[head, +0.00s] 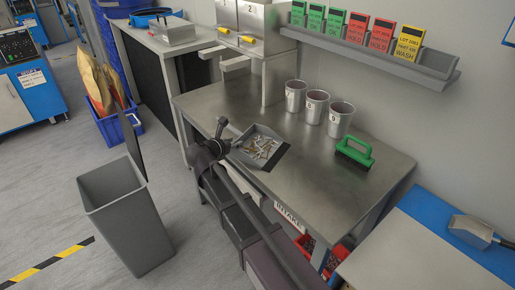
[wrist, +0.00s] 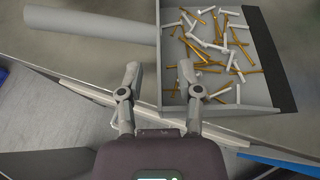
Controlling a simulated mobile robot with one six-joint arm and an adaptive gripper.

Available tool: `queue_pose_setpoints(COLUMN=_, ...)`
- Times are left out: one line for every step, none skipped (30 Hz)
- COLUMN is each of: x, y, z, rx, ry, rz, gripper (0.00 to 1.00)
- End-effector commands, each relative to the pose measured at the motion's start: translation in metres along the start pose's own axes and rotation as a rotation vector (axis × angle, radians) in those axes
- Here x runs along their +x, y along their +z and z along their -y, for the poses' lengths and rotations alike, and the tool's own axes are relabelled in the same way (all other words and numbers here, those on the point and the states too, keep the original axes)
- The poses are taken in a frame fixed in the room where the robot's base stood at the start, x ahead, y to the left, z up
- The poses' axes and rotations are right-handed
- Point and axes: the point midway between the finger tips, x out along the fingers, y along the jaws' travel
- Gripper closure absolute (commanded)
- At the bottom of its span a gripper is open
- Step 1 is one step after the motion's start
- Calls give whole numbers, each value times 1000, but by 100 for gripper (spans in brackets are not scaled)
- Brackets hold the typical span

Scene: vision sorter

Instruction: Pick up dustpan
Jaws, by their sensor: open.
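The dustpan (head: 247,157) is a grey tray with a dark front lip, resting on the steel workbench near its front edge. It holds many loose white and brass-coloured pieces. In the wrist view the dustpan (wrist: 171,92) lies at the upper right, and its thick grey handle (wrist: 85,28) runs off to the left. My gripper (head: 222,147) is at the bench's front edge beside the dustpan.
Three metal cups (head: 316,107) and a green-handled brush (head: 354,153) stand on the workbench (head: 330,190). A grey bin (head: 127,215) stands on the floor at left. A metal scoop (head: 470,231) lies on the blue-and-beige table at right. Card holders line the wall.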

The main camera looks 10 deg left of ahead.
Motion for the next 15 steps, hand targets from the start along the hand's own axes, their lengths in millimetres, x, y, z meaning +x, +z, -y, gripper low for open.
queue_pose_setpoints(x=8, y=-2, z=0, rx=1, ry=-2, rz=0, gripper=54)
queue_pose_setpoints(x=10, y=-2, z=0, rx=0, ry=-1, rz=0, gripper=54)
queue_pose_setpoints(x=13, y=-1, z=0, rx=0, ry=-1, rz=0, gripper=54)
queue_pose_setpoints(x=15, y=-1, z=0, rx=0, ry=0, rz=0, gripper=54)
queue_pose_setpoints(x=16, y=-1, z=0, rx=0, ry=0, rz=0, gripper=54)
queue_pose_setpoints(x=17, y=-1, z=0, rx=0, ry=1, rz=0, gripper=54)
queue_pose_setpoints(x=18, y=0, z=0, rx=0, ry=1, rz=0, gripper=54)
queue_pose_setpoints(x=18, y=0, z=0, rx=0, ry=1, rz=0, gripper=54)
queue_pose_setpoints(x=18, y=0, z=0, rx=0, ry=1, rz=0, gripper=54)
queue_pose_setpoints(x=18, y=0, z=0, rx=0, ry=1, rz=0, gripper=54)
queue_pose_setpoints(x=18, y=0, z=0, rx=0, ry=1, rz=0, gripper=54)
queue_pose_setpoints(x=18, y=0, z=0, rx=0, ry=1, rz=0, gripper=54)
queue_pose_setpoints(x=18, y=0, z=0, rx=0, ry=0, rz=0, gripper=54)
queue_pose_setpoints(x=18, y=0, z=0, rx=0, ry=0, rz=0, gripper=54)
queue_pose_setpoints(x=18, y=0, z=0, rx=1, ry=0, rz=0, gripper=54)
